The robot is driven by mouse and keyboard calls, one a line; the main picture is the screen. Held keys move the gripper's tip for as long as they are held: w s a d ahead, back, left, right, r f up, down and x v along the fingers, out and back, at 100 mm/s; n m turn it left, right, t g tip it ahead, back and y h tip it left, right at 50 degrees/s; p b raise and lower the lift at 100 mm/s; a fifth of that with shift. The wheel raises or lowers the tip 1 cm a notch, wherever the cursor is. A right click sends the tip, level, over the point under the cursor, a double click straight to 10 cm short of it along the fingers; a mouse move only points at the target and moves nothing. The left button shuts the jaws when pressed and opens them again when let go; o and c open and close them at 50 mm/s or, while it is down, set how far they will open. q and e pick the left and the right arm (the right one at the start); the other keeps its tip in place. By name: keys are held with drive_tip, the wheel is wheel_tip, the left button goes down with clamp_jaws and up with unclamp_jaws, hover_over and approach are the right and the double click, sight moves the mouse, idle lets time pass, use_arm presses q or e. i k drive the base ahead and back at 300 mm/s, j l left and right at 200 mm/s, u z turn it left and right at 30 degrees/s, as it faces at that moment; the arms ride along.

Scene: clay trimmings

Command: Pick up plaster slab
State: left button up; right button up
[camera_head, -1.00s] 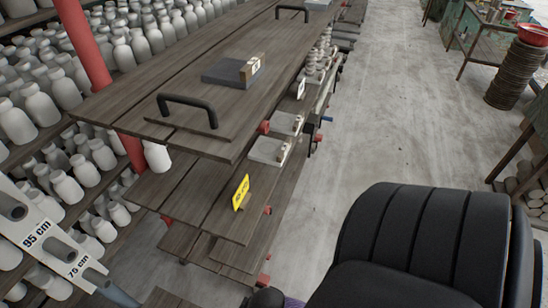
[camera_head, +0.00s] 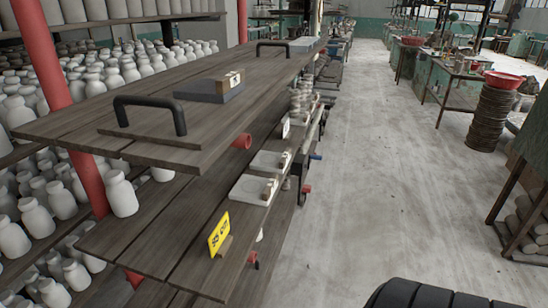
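Two pale, flat slabs that look like plaster lie on the middle shelf of the plank rack. The nearer slab (camera_head: 247,190) and the farther slab (camera_head: 265,162) each have a small block with a label at the right edge. I cannot tell which one the task names. Neither of my grippers is in view.
The plank rack's top board (camera_head: 150,140) carries black handles (camera_head: 152,103). A yellow sign (camera_head: 218,235) stands on the middle shelf. White bottles (camera_head: 35,225) fill the shelves at left. The concrete floor (camera_head: 370,170) is clear right of the rack. Stacked round pieces (camera_head: 490,118) stand farther right.

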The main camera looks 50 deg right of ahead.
sight(258, 191)
drive_tip(key=l+z, duration=0.3)
drive_tip(key=z, duration=0.15)
drive_tip(key=i+l+z, duration=0.15)
drive_tip(key=z, duration=0.3)
drive_tip(key=i+l+z, duration=0.15)
drive_tip(key=l+z, duration=0.15)
drive_tip(key=z, duration=0.15)
